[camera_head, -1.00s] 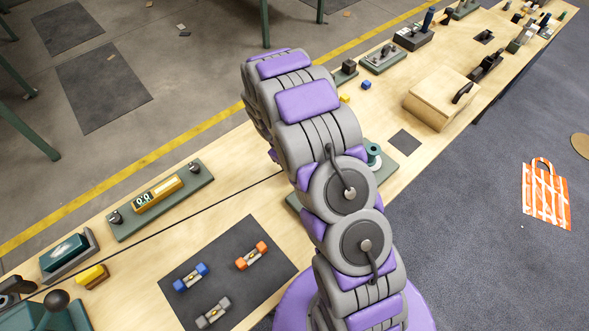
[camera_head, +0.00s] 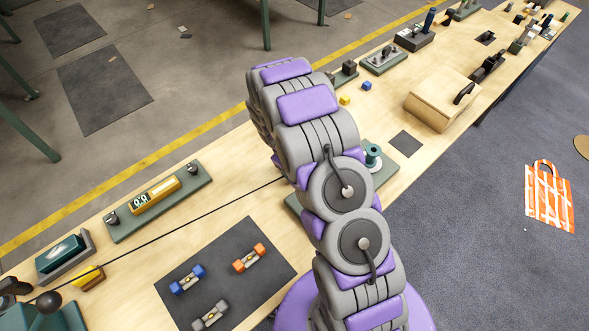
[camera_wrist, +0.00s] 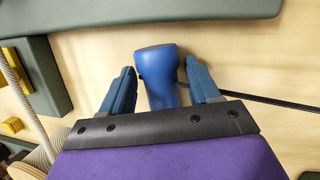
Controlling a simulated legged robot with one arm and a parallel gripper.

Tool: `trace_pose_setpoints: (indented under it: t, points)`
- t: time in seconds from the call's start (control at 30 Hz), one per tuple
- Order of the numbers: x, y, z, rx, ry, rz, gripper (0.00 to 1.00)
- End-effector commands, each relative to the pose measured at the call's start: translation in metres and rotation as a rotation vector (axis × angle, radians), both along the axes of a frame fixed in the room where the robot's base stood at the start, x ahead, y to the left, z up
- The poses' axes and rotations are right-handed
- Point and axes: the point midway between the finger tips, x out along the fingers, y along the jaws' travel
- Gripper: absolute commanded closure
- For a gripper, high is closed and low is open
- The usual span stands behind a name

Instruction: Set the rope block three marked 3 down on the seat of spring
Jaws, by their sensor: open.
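My gripper (camera_wrist: 158,70) shows in the wrist view with its two blue fingers apart. A rounded blue piece (camera_wrist: 158,65) lies between the fingers, with a gap visible on each side. I cannot read a mark on it or tell whether it is a rope block. In the head view, my own arm hides the gripper. A dark mat (camera_head: 226,250) there bears a blue piece (camera_head: 187,280), an orange piece (camera_head: 250,258) and a grey piece (camera_head: 210,316). Their marks are too small to read. I cannot make out which part is the spring's seat.
A thin black cord (camera_wrist: 270,102) runs right from near the blue piece. Green bars (camera_wrist: 140,12) and a rope (camera_wrist: 22,92) lie close to my gripper. A green-based counter (camera_head: 155,195) stands on the bench's left, and a wooden box (camera_head: 437,102) at right.

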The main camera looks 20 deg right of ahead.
Motion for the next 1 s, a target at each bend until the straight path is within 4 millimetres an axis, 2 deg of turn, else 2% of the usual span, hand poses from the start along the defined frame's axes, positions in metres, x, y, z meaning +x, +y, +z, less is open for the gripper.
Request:
trace_pose_setpoints:
  t: [0.63,0.83,1.0]
  points:
    - [-0.003,-0.002,0.000,-0.003,0.011,0.000,0.42]
    - [0.000,0.004,0.020,-0.003,0.008,-0.001,0.42]
    - [0.006,0.013,0.051,-0.003,0.002,0.000,0.42]
